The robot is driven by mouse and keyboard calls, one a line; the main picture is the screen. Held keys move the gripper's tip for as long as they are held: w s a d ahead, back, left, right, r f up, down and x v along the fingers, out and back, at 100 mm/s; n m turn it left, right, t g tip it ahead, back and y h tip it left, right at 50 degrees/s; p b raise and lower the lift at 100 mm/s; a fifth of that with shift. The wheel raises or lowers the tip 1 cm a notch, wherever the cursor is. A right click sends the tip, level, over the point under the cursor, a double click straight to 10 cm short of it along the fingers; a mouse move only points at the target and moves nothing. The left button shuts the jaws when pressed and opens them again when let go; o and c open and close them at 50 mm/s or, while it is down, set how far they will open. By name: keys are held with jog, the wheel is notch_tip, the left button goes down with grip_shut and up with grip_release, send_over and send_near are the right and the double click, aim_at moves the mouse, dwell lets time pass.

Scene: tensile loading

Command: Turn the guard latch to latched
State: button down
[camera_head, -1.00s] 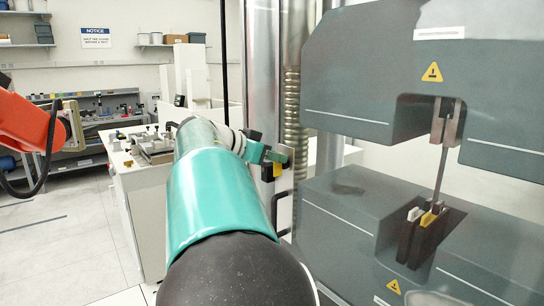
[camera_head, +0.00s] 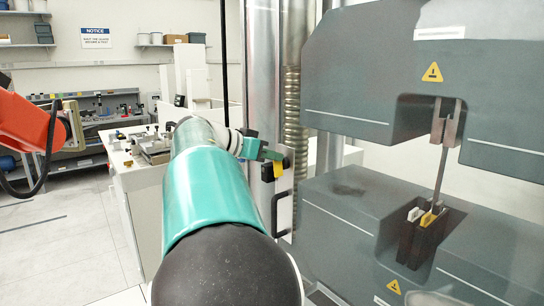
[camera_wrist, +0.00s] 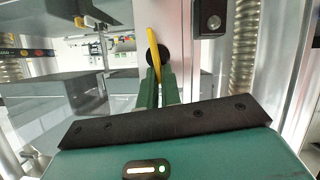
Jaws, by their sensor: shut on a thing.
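The guard latch is a yellow lever (camera_wrist: 154,55) on a round black pivot, set on a pale upright plate in the wrist view. It stands nearly upright there, its upper end tilted slightly left. My gripper (camera_wrist: 158,82) has its green fingers closed around the lever's lower part. In the head view the yellow latch (camera_head: 279,169) shows just below my gripper (camera_head: 272,155), at the metal guard edge beside the testing machine. My arm hides part of the guard in that view.
A black pull handle (camera_head: 281,213) is below the latch. The grey testing machine (camera_head: 350,110) stands close on the right, with a specimen (camera_head: 440,170) between its grips. A white bench (camera_head: 145,190) is behind my arm. An orange robot arm (camera_head: 25,120) is at far left.

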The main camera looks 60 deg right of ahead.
jog(key=shift+w+d+f+n+g, duration=0.2)
jog(key=shift+w+f+n+g, duration=0.25)
jog(key=shift+n+g, duration=1.15)
jog(key=shift+w+d+f+n+g, duration=0.15)
jog(key=shift+w+f+n+g, duration=0.3)
jog(key=shift+n, duration=2)
jog(key=shift+w+d+f+n+g, duration=0.25)
jog(key=shift+f+n+g, duration=0.25)
jog(key=shift+n+g, duration=1.15)
jog(key=shift+n+t, duration=0.4)
jog(key=shift+n, duration=0.1)
jog(key=c, duration=1.6)
grip_release()
jog(key=shift+a, duration=0.1)
jog(key=v, duration=1.3)
jog(key=shift+w+a, duration=0.25)
jog(key=shift+f, duration=0.1)
